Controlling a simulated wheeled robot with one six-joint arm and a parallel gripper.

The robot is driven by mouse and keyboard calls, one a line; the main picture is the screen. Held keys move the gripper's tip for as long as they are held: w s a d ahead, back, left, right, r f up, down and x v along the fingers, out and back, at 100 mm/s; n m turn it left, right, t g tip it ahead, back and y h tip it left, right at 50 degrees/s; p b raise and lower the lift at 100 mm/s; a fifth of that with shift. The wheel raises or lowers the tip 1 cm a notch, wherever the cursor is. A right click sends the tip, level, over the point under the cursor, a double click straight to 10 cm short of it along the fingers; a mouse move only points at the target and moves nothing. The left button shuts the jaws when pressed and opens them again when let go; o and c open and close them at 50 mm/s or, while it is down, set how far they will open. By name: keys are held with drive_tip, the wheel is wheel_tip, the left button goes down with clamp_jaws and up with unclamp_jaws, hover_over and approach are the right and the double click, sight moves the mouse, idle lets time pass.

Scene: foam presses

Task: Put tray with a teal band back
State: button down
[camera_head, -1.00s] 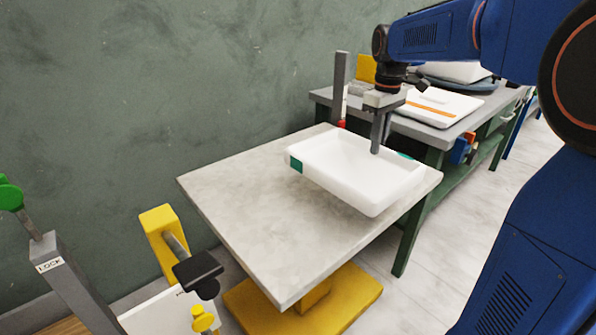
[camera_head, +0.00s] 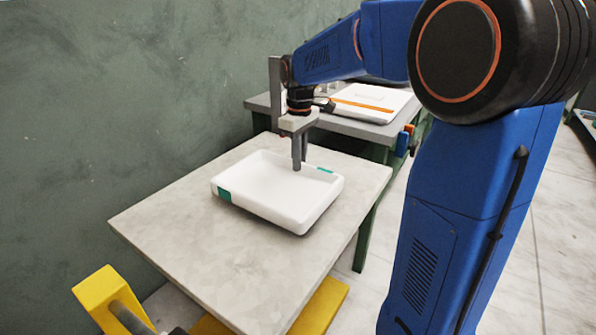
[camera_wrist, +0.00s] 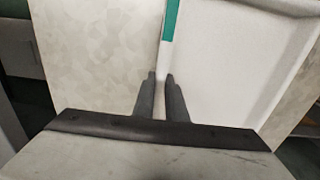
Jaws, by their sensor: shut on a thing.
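The white tray with a teal band (camera_head: 270,200) is over the pale stone-topped table (camera_head: 185,225), roughly level. It looks close to the top, but I cannot tell whether it touches. My gripper (camera_head: 297,167) is shut on the tray's far wall, fingers pointing down. In the wrist view my gripper (camera_wrist: 161,76) has one finger on each side of the tray's wall, beside the end of the teal band (camera_wrist: 171,20). The tray's floor (camera_wrist: 225,75) lies to the right of the fingers and looks empty.
A yellow piece with a grey rod (camera_head: 97,300) stands at the front left. The table's left and front parts are bare. A green wall (camera_head: 110,90) runs along the left.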

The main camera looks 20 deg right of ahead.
drive_tip(key=shift+f, duration=1.75)
drive_tip(key=shift+f, duration=0.1)
drive_tip(key=c, duration=1.8)
unclamp_jaws()
